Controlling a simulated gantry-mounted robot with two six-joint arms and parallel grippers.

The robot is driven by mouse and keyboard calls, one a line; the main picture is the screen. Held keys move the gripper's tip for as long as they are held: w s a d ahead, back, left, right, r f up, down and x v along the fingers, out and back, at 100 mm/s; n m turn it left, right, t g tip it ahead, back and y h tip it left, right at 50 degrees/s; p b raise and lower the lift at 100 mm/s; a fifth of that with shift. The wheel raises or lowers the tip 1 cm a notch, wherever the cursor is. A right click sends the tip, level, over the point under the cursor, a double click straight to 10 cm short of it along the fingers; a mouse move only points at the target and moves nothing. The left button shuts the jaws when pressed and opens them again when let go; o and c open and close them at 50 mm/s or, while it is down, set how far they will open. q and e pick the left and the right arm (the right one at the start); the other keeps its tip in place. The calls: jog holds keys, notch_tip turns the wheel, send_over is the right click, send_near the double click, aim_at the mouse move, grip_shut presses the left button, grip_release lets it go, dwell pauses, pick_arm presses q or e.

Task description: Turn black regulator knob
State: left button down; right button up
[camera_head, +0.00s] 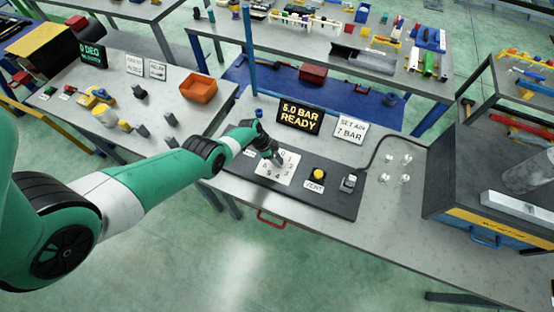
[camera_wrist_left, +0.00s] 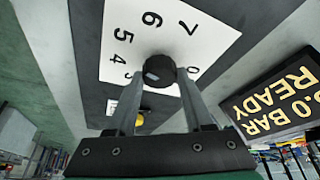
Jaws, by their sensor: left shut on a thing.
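The black regulator knob (camera_wrist_left: 159,71) sits at the middle of a white numbered dial plate (camera_wrist_left: 118,45). In the head view the plate (camera_head: 271,175) lies on a dark panel on the bench, and the knob is mostly hidden by my gripper. My left gripper (camera_head: 277,160) reaches down over the plate. In the left wrist view its two fingers (camera_wrist_left: 159,85) are on either side of the knob, shut on it. A display (camera_head: 300,116) behind reads "5.0 BAR READY". A sign (camera_head: 350,127) beside it reads "SET AIR 7 BAR". My right gripper is not in view.
A yellow button (camera_head: 319,174) labelled VENT and a grey fitting (camera_head: 348,183) with a dark hose stand right of the dial. Several small metal pieces (camera_head: 406,168) lie farther right, before a dark toolbox (camera_head: 480,190). An orange bin (camera_head: 198,88) is on the left bench.

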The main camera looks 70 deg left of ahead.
pick_arm(q)
jog(key=shift+a+f+m+h+b, duration=0.1)
jog(key=shift+f+m+h+b, duration=0.15)
jog(key=shift+m+b, duration=0.6)
jog(key=shift+r+m+b, duration=0.15)
jog(key=shift+m+b, duration=0.2)
jog(key=shift+m, duration=0.2)
jog(key=shift+h, duration=0.25)
jog(key=shift+c, duration=1.4)
grip_release()
jog(key=shift+r, duration=0.1)
